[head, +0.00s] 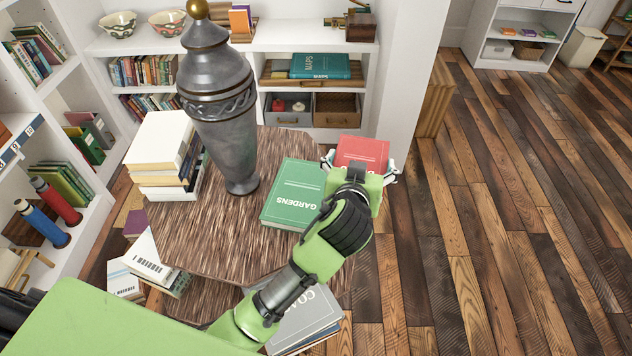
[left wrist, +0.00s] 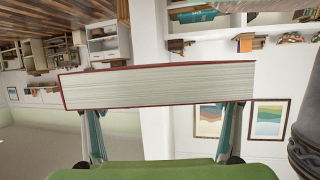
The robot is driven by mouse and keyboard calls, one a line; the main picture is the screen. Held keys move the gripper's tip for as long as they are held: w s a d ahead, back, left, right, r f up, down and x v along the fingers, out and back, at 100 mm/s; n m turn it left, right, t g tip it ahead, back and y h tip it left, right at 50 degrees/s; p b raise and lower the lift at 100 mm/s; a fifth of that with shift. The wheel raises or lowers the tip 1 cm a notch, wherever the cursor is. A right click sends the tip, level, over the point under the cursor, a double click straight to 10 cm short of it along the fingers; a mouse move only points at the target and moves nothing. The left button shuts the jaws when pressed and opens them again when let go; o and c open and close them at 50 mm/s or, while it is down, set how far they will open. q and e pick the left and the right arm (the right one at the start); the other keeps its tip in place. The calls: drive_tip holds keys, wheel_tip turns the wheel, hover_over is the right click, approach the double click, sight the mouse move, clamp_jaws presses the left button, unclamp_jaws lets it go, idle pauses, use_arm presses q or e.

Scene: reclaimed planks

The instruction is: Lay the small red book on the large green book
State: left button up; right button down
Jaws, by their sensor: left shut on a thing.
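The small red book (head: 362,152) is held in my left gripper (head: 359,168), near the right edge of the table. In the left wrist view the red book (left wrist: 160,86) shows its page edges between the two fingers. The large green book (head: 291,194), marked GARDENS, lies flat on the table, just left of and partly behind my left gripper and forearm. The red book appears to the upper right of the green book, and I cannot tell its exact height. My right gripper is not in view.
A tall grey urn (head: 222,130) stands on the table (head: 205,235) left of the green book. A stack of books (head: 160,150) is at the table's left. More books (head: 305,318) lie below the front edge. Shelves line the back and left. The floor at right is clear.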

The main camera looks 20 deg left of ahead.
sight(315, 194)
use_arm(q)
drive_tip(key=a, duration=0.1)
drive_tip(key=a+f, duration=0.1)
drive_tip(key=a, duration=0.1)
drive_tip(key=a+p, duration=0.1)
drive_tip(key=a, duration=0.1)
drive_tip(key=shift+s+f, duration=0.25)
drive_tip(key=shift+s, duration=0.1)
drive_tip(key=a+f, duration=0.2)
drive_tip(key=f, duration=0.1)
drive_tip(key=shift+a+f, duration=0.25)
drive_tip(key=shift+a, duration=0.15)
drive_tip(key=shift+a+f, duration=0.65)
drive_tip(key=shift+f, duration=0.2)
drive_tip(key=shift+a+f, duration=0.1)
drive_tip(key=shift+f, duration=0.1)
drive_tip(key=f, duration=0.1)
drive_tip(key=a+f, duration=0.1)
drive_tip(key=f, duration=0.1)
drive_tip(key=shift+p, duration=0.35)
drive_tip(key=shift+d+f, duration=0.1)
drive_tip(key=shift+f, duration=0.4)
drive_tip(key=shift+s, duration=0.1)
drive_tip(key=o, duration=1.3)
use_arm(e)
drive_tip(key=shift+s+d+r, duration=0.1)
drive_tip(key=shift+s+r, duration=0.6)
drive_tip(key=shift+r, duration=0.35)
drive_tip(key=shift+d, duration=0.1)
